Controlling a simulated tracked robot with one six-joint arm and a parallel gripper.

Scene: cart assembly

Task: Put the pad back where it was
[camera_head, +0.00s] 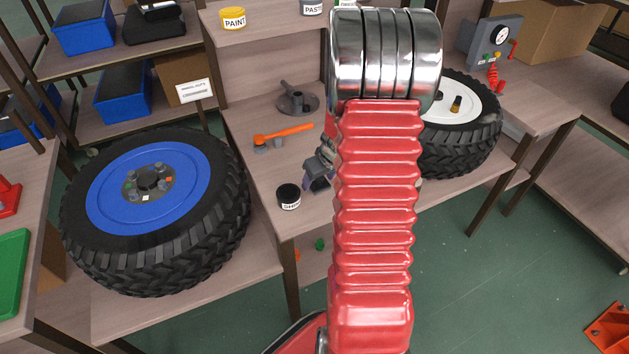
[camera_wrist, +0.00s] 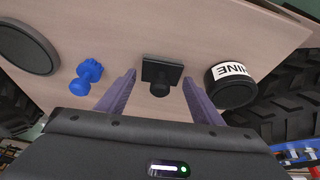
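The pad is most likely the small black square plate with a round knob (camera_wrist: 161,73) in the wrist view. It sits on the table (camera_wrist: 110,28) between the tips of my two fingers, with gaps on both sides. My gripper (camera_wrist: 160,84) is open and holds nothing. In the head view my gripper (camera_head: 319,172) is partly hidden behind my red arm, low over the middle table, and I cannot make out the pad there. A black jar with a white "SHINE" label (camera_wrist: 231,86) stands just right of the pad; the jar also shows in the head view (camera_head: 289,197).
A blue knobbed piece (camera_wrist: 85,77) lies left of the pad, with a dark round disc (camera_wrist: 27,47) beyond it. An orange-handled tool (camera_head: 284,134) lies behind the jar. A blue-rimmed wheel (camera_head: 150,200) stands left, a white-rimmed wheel (camera_head: 462,125) right.

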